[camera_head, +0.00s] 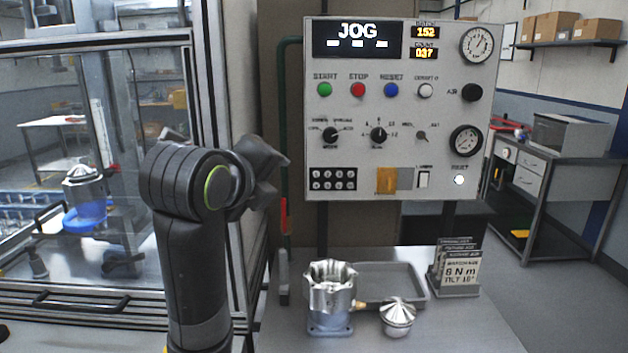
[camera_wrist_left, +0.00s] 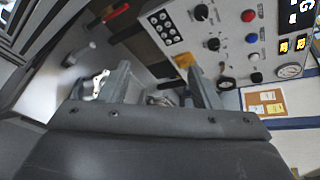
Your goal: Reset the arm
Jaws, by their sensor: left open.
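My left arm rises at the left of the head view, in front of the enclosure's edge. Its gripper (camera_head: 268,165) is held up left of the control panel (camera_head: 440,110), seen mostly from behind. In the left wrist view the two fingers of my left gripper (camera_wrist_left: 165,80) stand apart with nothing held between them. The control panel (camera_wrist_left: 225,35) appears tilted beyond the fingers. Its display reads JOG. My right gripper is in neither view.
A machined housing (camera_head: 330,295) and a pointed metal part (camera_head: 398,315) stand on the bench (camera_head: 460,325), by a grey tray (camera_head: 415,285) and a sign stand (camera_head: 458,272). A glass-walled enclosure (camera_head: 130,100) is at left, holding another metal part (camera_head: 84,185) on a blue base.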

